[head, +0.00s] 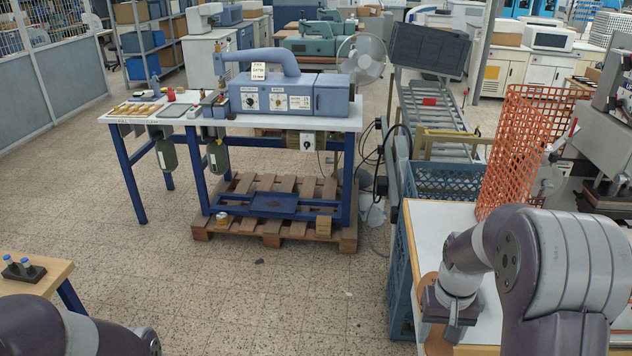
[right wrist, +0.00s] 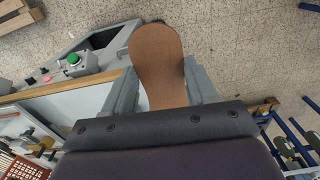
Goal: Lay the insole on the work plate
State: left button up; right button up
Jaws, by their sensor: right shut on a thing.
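The insole (right wrist: 157,55) is a flat, brown, rounded sole shape in the right wrist view. My right gripper (right wrist: 160,88) is shut on it, with a grey finger along each side edge. Its rounded end sticks out past the fingertips. In the head view the right gripper (head: 450,312) is low at the right, over the pale table, and part of the brown insole (head: 438,345) shows below it. I cannot tell the work plate for sure in either view. Only part of my left arm shows at bottom left; its gripper is out of view.
A pale table (head: 432,226) stands under the right arm, beside a blue crate (head: 448,180) and an orange mesh roll (head: 520,140). A grey machine (head: 585,150) is at the right edge. A grey housing with a green button (right wrist: 73,59) is left of the insole. Open floor (head: 290,290) lies mid-front.

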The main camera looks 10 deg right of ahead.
jog(key=w+a+f+n+b, duration=0.1)
jog(key=w+a+f, duration=0.1)
jog(key=a+f, duration=0.3)
jog(key=w+a+f+n+b, duration=0.1)
jog(key=a+f, duration=0.4)
jog(key=f, duration=0.6)
jog(key=w+n, duration=0.1)
jog(key=w, duration=0.1)
jog(key=shift+w+a, duration=0.25)
jog(key=shift+w, duration=0.05)
jog(key=shift+f, duration=0.15)
